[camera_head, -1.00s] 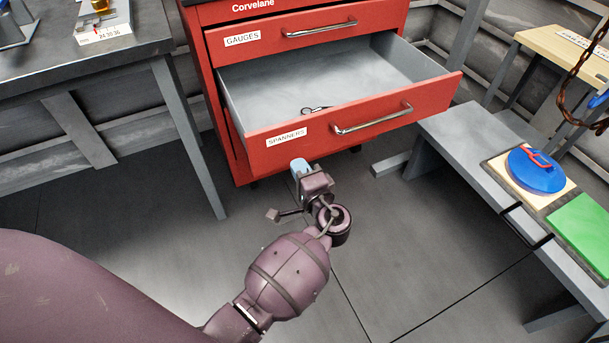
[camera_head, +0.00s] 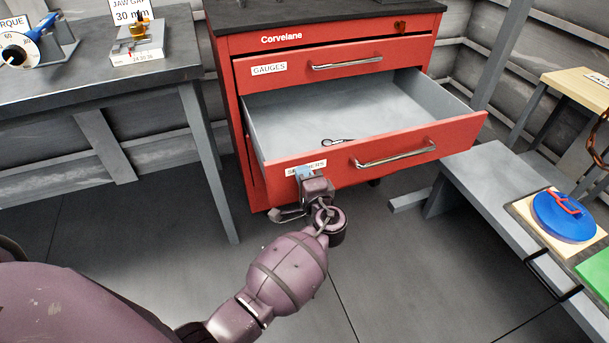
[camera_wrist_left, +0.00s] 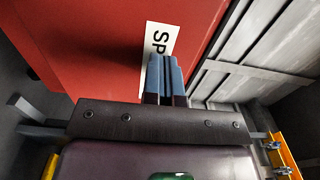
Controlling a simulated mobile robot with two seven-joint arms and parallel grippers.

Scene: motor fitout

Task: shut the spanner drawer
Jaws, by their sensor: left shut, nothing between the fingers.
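The spanner drawer (camera_head: 398,158) is a red-fronted drawer with a grey inside, pulled well out of the red Corvelane cabinet (camera_head: 240,110). Its SPANNERS label (camera_head: 318,164) is partly hidden behind my left gripper (camera_head: 304,173). A long metal handle (camera_head: 395,154) runs across the right part of the front. A small dark spanner-like item (camera_head: 337,141) lies inside. The left gripper is shut and empty, its blue fingertips at the label end of the drawer front. The left wrist view shows the fingertips (camera_wrist_left: 164,72) over the label; whether they touch cannot be told. My right gripper is out of view.
The GAUGES drawer (camera_head: 340,65) above is shut. A grey workbench (camera_head: 90,70) stands left of the cabinet. A low grey bench (camera_head: 490,175) on the right carries a blue disc (camera_head: 563,217) and a green block (camera_head: 598,272). The floor in front is clear.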

